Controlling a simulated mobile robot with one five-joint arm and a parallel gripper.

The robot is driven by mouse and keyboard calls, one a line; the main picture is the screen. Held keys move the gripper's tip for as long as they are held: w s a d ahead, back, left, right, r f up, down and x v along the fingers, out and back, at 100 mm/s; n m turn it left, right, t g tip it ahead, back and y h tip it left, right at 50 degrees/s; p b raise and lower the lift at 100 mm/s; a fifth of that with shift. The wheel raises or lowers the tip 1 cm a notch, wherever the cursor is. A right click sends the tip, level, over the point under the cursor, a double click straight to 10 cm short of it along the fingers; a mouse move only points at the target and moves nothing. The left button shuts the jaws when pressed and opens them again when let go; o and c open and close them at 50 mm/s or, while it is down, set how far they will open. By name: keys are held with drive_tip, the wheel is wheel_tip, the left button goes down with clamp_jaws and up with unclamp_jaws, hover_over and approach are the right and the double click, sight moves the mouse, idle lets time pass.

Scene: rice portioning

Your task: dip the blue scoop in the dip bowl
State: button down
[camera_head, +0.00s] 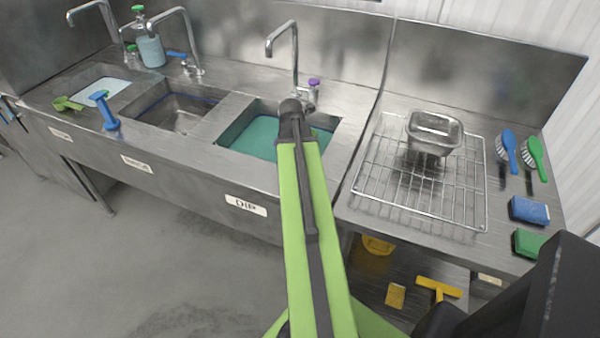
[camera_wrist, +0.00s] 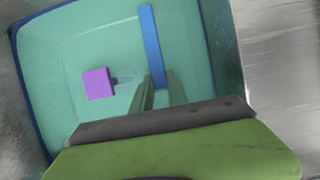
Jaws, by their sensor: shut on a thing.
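The dip bowl is the right-hand sink basin (camera_head: 233,128), marked DIP on its front and filled with teal liquid. My arm reaches over it in the head view and hides my fingers and what they hold. In the wrist view my gripper (camera_wrist: 160,92) is shut on the end of a straight blue bar, likely the blue scoop (camera_wrist: 150,45). The bar lies across the teal basin in the picture; its scoop end cannot be made out. I cannot tell whether it touches the liquid. A purple square piece (camera_wrist: 98,84) with a clear stem shows left of the bar.
A tap (camera_head: 283,40) with a purple knob stands behind the basin. An empty basin (camera_head: 170,110) lies to the left. A blue tool (camera_head: 104,110) and a green scoop (camera_head: 68,104) are farther left. A wire rack (camera_head: 375,185) bearing a metal pan (camera_head: 436,133) is to the right.

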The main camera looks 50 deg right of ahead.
wheel_tip(320, 180, up, 14)
drive_tip(key=p, duration=1.3)
idle(0.5)
